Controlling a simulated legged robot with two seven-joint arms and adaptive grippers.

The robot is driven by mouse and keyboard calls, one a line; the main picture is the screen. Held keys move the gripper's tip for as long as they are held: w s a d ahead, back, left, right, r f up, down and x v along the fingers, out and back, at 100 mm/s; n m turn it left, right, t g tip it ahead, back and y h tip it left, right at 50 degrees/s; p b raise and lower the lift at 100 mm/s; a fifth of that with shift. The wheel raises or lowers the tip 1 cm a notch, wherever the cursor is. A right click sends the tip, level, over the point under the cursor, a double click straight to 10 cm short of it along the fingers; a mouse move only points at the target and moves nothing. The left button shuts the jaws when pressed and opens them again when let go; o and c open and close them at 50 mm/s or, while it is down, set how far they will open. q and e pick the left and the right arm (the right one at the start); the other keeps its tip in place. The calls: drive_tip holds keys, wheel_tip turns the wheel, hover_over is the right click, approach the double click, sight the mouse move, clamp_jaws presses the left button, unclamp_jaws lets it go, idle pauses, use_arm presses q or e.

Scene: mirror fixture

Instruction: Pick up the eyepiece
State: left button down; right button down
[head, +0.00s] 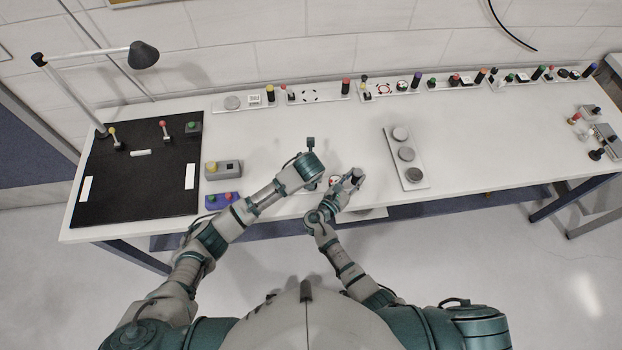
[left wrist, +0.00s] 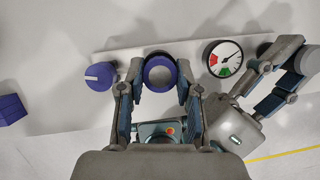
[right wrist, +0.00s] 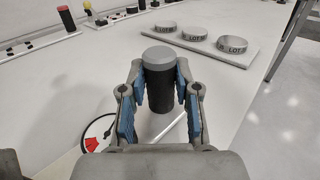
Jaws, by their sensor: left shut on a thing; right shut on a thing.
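A black cylinder with a grey top (right wrist: 159,80), which looks like the eyepiece, stands between the fingers of my right gripper (right wrist: 160,103). The gripper is shut on it; it also shows in the head view (head: 356,174) near the bench's front edge. My left gripper (left wrist: 160,88) is shut on a purple ring-shaped part (left wrist: 160,62) on a pale fixture plate (left wrist: 198,47). In the head view my left arm hides most of that part. My right gripper shows at the right of the left wrist view, close to a round gauge (left wrist: 225,59).
A purple knob (left wrist: 100,76) sits left of the ring. A tray with three grey discs (head: 418,174) lies to the right. A black mat (head: 130,185) with a lamp (head: 144,55) is at the left. Button panels line the back; the right-centre bench is clear.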

drive_tip(key=shift+f, duration=0.15)
use_arm(q)
wheel_tip(320, 180, up, 15)
idle(0.8)
use_arm(e)
drive_tip(key=c, duration=0.9)
unclamp_jaws()
drive_tip(key=shift+c, duration=0.2)
use_arm(q)
drive_tip(key=shift+w, duration=0.1)
use_arm(e)
drive_tip(key=shift+o, duration=0.9)
drive_tip(key=v, duration=1.2)
drive_tip(key=shift+w+a, duration=0.1)
drive_tip(key=shift+a, duration=0.05)
